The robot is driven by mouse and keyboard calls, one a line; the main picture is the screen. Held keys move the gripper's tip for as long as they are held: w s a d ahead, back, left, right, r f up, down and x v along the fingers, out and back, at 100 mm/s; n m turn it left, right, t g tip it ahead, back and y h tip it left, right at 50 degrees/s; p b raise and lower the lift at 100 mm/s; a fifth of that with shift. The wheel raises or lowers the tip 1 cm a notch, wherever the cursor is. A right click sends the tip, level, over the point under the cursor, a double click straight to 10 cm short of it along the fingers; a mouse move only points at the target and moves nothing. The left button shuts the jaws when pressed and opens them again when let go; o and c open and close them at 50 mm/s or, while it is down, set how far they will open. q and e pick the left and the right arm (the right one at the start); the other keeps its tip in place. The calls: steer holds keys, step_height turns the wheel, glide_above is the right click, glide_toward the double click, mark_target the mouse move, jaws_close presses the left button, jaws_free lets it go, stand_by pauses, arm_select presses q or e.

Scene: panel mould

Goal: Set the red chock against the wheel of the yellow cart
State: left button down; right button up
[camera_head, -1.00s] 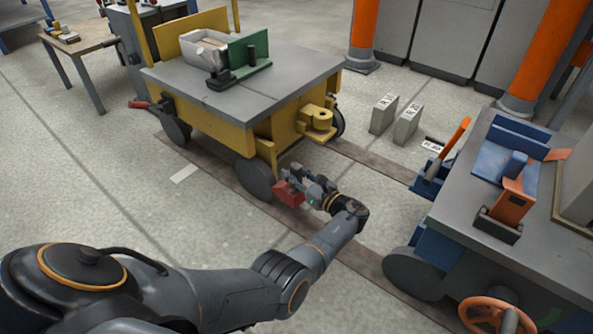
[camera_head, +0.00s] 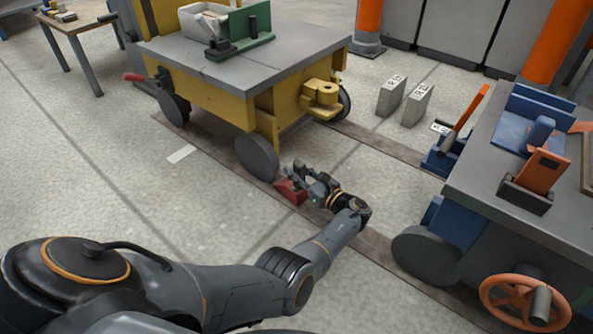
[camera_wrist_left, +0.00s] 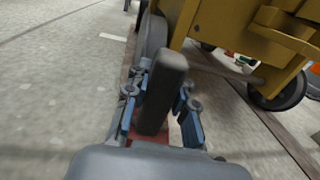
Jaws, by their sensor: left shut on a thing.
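The yellow cart (camera_head: 215,97) stands at upper middle, with its dark near front wheel (camera_head: 257,156) on a brown floor strip. My left gripper (camera_head: 297,177) is just to the right of that wheel, low over the floor. It is shut on the red chock (camera_head: 291,191), which is partly hidden by the fingers. In the left wrist view a dark grey upright piece (camera_wrist_left: 160,95) stands between the blue fingers, with a little red below it. The wheel (camera_wrist_left: 153,40) shows beyond. I cannot tell whether chock and wheel touch. My right gripper is out of view.
A blue cart (camera_head: 455,222) with an orange handwheel (camera_head: 525,303) stands at the right. Two grey blocks (camera_head: 404,101) stand on the floor between the carts. A wooden table (camera_head: 85,24) is at the far left. The floor left of the strip is mostly clear.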

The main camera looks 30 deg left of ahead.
arm_select(q)
steer(key=shift+w+f, duration=0.15)
steer(key=shift+f, duration=0.25)
stand_by(0.4)
steer(key=c, duration=1)
jaws_free()
steer(key=shift+c, duration=0.2)
steer(key=shift+d+f, duration=0.1)
